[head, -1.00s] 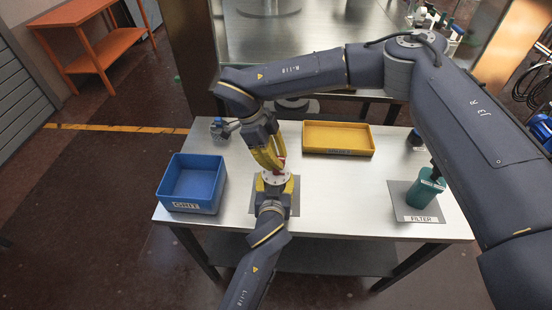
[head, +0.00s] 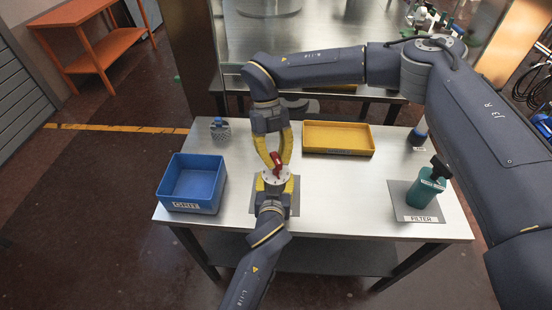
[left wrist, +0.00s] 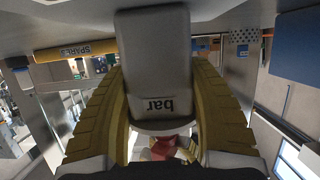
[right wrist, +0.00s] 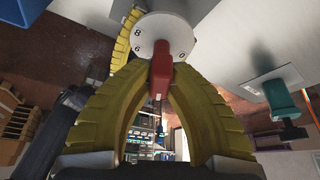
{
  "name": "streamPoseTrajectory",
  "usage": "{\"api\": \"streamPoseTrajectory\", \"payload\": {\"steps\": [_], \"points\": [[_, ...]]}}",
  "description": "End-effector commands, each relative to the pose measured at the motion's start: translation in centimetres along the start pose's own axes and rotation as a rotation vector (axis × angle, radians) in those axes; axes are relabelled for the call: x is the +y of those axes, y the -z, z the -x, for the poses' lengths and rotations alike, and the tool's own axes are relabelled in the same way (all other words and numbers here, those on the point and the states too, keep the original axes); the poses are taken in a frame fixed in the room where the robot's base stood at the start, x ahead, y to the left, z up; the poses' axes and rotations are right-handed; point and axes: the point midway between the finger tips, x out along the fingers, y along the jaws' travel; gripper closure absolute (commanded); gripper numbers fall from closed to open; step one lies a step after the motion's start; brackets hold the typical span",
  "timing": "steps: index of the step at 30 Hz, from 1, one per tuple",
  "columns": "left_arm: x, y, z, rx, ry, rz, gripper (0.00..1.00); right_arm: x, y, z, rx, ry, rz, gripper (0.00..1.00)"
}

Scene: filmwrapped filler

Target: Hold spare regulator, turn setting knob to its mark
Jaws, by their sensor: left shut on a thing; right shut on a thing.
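The regulator has a pale grey body with "bar" on it (left wrist: 160,75) and a round white dial (right wrist: 160,35) with numbers. Its red setting knob (head: 276,159) stands on the dial. My left gripper (head: 275,186) is shut on the regulator's body from the front, above a grey mat (head: 294,208). My right gripper (head: 277,158) reaches down from behind and is shut on the red knob, which also shows between its fingertips in the right wrist view (right wrist: 161,75). I cannot make out the setting mark, and the fingers hide part of the dial.
A blue bin (head: 190,207) stands left and a yellow tray (head: 338,149) behind right. A green filter bottle (head: 424,190) stands on a labelled mat (head: 400,209) at right. A small blue-topped item (head: 220,130) and a dark blue one (head: 417,138) stand at the back. The tabletop (head: 345,190) between is clear.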

Motion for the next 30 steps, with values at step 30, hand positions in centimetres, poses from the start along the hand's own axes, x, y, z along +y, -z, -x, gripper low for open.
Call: {"api": "streamPoseTrajectory", "payload": {"steps": [30], "points": [[0.02, 0.17, 0.0, 0.003, -0.001, 0.001, 0.87, -0.05, 0.06, -0.16, 0.002, -0.361, -0.871, 1.0]]}}
